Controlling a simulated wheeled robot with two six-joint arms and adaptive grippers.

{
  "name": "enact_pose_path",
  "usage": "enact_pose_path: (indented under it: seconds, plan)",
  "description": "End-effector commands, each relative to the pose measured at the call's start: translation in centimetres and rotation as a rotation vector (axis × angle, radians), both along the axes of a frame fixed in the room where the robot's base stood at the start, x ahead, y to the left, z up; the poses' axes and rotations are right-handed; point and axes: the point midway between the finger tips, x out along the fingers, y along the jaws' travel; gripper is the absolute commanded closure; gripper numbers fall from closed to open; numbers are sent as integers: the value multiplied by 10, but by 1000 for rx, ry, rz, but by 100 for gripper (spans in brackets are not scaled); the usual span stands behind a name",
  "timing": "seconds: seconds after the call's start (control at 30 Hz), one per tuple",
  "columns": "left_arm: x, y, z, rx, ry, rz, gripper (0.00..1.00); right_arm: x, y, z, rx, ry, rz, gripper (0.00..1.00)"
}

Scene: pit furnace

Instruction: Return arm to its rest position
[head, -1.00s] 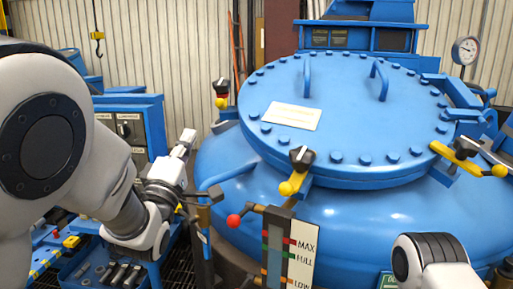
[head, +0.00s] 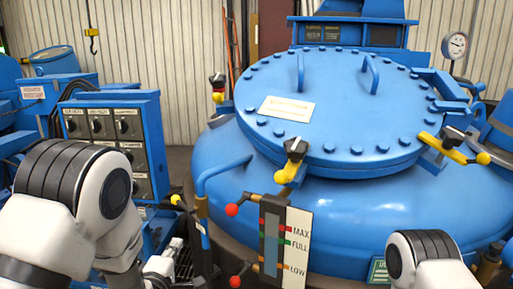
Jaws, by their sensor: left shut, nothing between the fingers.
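My left arm comes in at the lower left of the head view, bent, with its big white and dark joint near the picture's left edge. My left gripper (head: 174,247) shows small and partly hidden low beside the arm, left of the blue furnace's sight gauge; it is shut and empty. It is apart from the furnace (head: 345,215) as far as I can see. Only a white and dark link of my right arm shows at the lower right; its gripper is out of view.
The round lid (head: 340,110) is bolted on the furnace, with yellow-handled clamps (head: 292,160) at its rim. A level gauge (head: 285,240) with red-knobbed valves stands in front. A control box (head: 115,135) with several knobs is at left. A pressure gauge (head: 455,45) is at back right.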

Motion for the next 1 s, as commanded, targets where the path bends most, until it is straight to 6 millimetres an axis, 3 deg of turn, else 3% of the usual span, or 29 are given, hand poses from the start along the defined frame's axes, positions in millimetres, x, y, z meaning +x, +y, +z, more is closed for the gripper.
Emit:
enact_pose_path:
  seconds: [0.03, 0.17, 0.2, 0.3, 0.37, 0.43, 0.5, 0.63, 0.77, 1.0]
  plan:
    - [-15, 8, -44, 21, 102, 13, 100, 0, 0, 0, 0, 0, 0, 60]
    - [-69, 27, -149, 140, 382, 16, 100, 0, 0, 0, 0, 0, 0, 60]
    - [-91, 32, -178, 190, 471, 3, 100, 0, 0, 0, 0, 0, 0, 60]
    - [-155, 43, -243, 332, 702, -64, 100, 0, 0, 0, 0, 0, 0, 60]
    - [-200, 49, -275, 428, 844, -137, 100, 0, 0, 0, 0, 0, 0, 60]
    - [-257, 54, -304, 554, 1009, -268, 100, 0, 0, 0, 0, 0, 0, 60]
    - [-315, 56, -320, 706, 1155, -479, 100, 0, 0, 0, 0, 0, 0, 60]
    - [-369, 53, -317, 964, 1219, -896, 100, 0, 0, 0, 0, 0, 0, 60]
    - [-380, 52, -318, 1084, 1183, -1087, 100, 0, 0, 0, 0, 0, 0, 60]
    - [-379, 52, -318, 1107, 1165, -1108, 100, 0, 0, 0, 0, 0, 0, 60]
